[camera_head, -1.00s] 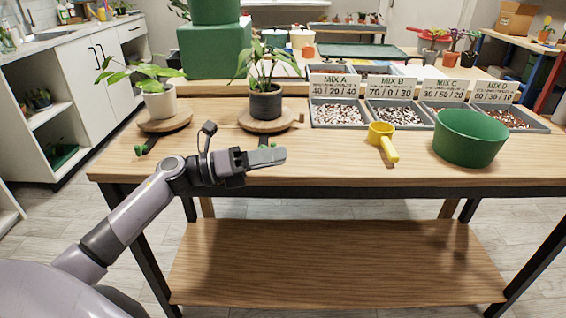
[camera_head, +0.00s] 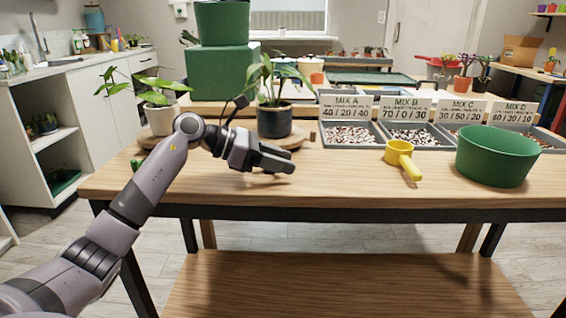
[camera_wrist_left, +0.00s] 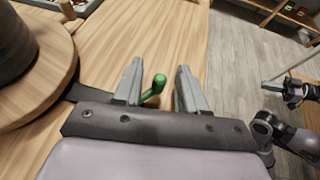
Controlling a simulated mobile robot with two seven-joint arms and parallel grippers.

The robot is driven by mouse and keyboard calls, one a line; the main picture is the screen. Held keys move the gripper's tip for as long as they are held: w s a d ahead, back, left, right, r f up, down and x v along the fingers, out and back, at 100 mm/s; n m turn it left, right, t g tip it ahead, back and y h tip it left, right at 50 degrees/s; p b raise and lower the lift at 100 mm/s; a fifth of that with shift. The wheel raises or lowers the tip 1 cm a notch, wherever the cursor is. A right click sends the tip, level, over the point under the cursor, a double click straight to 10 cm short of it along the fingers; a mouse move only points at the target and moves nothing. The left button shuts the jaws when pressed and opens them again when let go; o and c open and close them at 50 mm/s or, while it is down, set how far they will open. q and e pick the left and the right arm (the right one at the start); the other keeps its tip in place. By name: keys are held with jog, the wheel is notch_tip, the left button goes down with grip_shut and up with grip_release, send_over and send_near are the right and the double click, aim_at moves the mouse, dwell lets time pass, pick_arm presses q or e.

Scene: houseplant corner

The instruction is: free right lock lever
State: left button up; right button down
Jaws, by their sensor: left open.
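The right turntable is a round wooden disc (camera_head: 292,140) with a dark pot (camera_head: 274,121) and a leafy plant on it. Its green lock lever (camera_wrist_left: 153,88) shows in the left wrist view, between the two fingers of my left gripper (camera_wrist_left: 158,84), with gaps on both sides. In the head view my left gripper (camera_head: 278,160) is in front of this disc, low over the table, and hides the lever. The left gripper is open. My right gripper (camera_wrist_left: 285,88) shows small at the right of the left wrist view, over the floor; its jaw opening is unclear.
The left plant in a white pot (camera_head: 160,118) stands on another disc, with a green lever (camera_head: 136,163) beside it. A yellow scoop (camera_head: 402,160), a green bowl (camera_head: 497,156) and mix trays (camera_head: 350,147) are to the right. The front table edge is clear.

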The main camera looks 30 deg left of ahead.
pick_arm(q)
jog(key=shift+w+d+f, duration=0.15)
jog(key=shift+w+d, duration=0.1)
grip_shut()
